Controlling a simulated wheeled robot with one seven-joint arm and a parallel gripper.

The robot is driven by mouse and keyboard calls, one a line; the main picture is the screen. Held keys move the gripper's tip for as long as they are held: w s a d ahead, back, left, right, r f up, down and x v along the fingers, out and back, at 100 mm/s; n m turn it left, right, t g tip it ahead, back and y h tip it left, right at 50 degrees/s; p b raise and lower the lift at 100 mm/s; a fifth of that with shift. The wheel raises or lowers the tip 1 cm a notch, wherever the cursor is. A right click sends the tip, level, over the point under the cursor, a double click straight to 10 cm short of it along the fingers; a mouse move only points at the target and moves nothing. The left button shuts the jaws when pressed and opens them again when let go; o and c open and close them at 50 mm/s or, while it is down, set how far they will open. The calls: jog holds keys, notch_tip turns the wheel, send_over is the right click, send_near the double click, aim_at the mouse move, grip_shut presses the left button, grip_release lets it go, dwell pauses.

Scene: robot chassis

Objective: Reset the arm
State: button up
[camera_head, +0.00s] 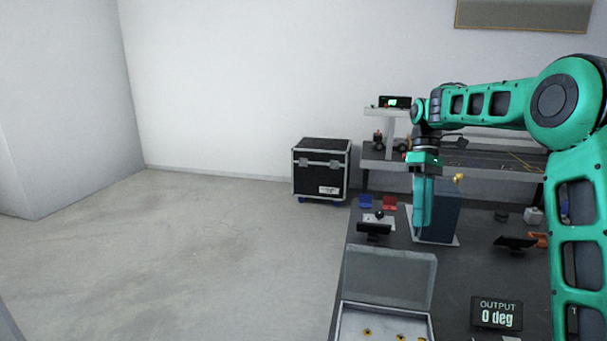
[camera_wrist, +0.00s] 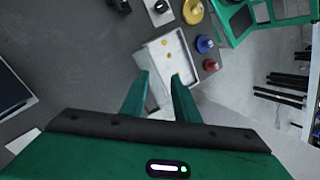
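My arm is green and black and reaches in from the right side of the head view, bent over the dark table. My gripper (camera_head: 420,224) points down above the table, in front of a dark blue upright panel (camera_head: 440,218). In the wrist view my gripper (camera_wrist: 161,76) shows two green fingers with a clear gap between them. Nothing is held in the gap. Beyond the fingertips lies a white tray (camera_wrist: 160,55) with small yellow pieces; from this view I cannot tell its distance from the fingers.
The dark table (camera_head: 460,270) carries an open case (camera_head: 390,275) and a display (camera_head: 496,314) reading "OUTPUT 0 deg". A black flight case (camera_head: 321,168) stands on the floor. The left floor is clear.

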jog(key=s+d+r+m+t, duration=0.15)
jog(key=s+d+m, duration=0.35)
jog(key=s, duration=0.6)
jog(key=s+d+f+m+t, duration=0.1)
jog(key=s+d+f+m, duration=0.1)
jog(key=s, duration=0.6)
jog(key=s+d+f+m+t, duration=0.1)
jog(key=s+f+m, duration=0.3)
jog(key=s, duration=0.5)
jog(key=s+d+f+m+t, duration=0.1)
jog(key=s+d+f+m, duration=0.2)
jog(key=s, duration=0.6)
jog(key=shift+s+d+f+m+h, duration=0.2)
jog(key=shift+m+h, duration=0.1)
jog(key=shift+m, duration=0.3)
jog(key=shift+t, duration=0.25)
